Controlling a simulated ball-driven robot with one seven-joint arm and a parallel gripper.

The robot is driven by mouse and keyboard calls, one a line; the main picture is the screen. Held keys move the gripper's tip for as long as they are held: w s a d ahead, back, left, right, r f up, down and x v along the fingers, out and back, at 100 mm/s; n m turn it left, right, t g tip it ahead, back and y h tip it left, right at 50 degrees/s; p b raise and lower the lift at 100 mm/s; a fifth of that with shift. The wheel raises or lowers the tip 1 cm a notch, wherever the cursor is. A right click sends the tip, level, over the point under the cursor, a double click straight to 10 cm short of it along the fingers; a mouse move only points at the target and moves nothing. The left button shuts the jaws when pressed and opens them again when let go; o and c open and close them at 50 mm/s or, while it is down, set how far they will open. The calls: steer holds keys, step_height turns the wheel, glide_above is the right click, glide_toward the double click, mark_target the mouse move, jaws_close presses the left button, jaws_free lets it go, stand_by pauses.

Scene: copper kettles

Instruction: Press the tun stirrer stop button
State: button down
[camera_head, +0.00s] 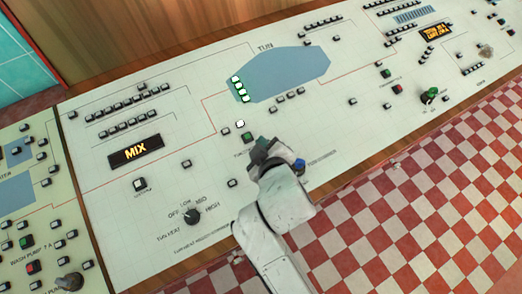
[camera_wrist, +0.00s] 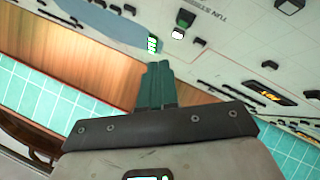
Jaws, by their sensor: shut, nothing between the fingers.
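The tun stirrer controls sit on the white console (camera_head: 350,130) below the blue tun drawing (camera_head: 290,75). A green button (camera_head: 247,137) shows just above my gripper (camera_head: 260,150), with a small label beside it. I see no red stop button there; my gripper covers that part of the panel. In the wrist view, the green button (camera_wrist: 185,18) is near the top, by upside-down lettering that seems to read "TUN STIRRER". My gripper (camera_wrist: 158,66) is shut and empty, its teal fingers together. I cannot tell whether the fingertips touch the panel.
A lit white indicator (camera_head: 240,124) is near the green button. A blue knob (camera_head: 299,164) is right beside my gripper. The tun heat knob (camera_head: 192,216) and MIX display (camera_head: 136,150) are to the left. Another green button (camera_head: 386,73) and a red one (camera_head: 397,89) are to the right.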

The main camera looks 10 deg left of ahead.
steer(key=shift+f, duration=0.15)
steer(key=f+b, duration=0.5)
steer(key=w+f+b, duration=0.1)
steer(key=f+b, duration=0.1)
steer(key=shift+w+a+f+b, duration=0.1)
steer(key=shift+a+f+b, duration=0.2)
steer(key=shift+a+b, duration=0.1)
steer(key=shift+w+f, duration=0.1)
steer(key=shift+f, duration=0.3)
steer(key=shift+a+f+b, duration=0.1)
steer(key=shift+b, duration=0.2)
stand_by(1.3)
steer(key=shift+w+f, duration=0.1)
steer(key=shift+f, duration=0.2)
steer(key=shift+f+b, duration=0.3)
steer(key=shift+f, duration=0.05)
stand_by(0.6)
steer(key=shift+r, duration=0.2)
steer(key=shift+r+p, duration=0.6)
steer(key=shift+p, duration=0.3)
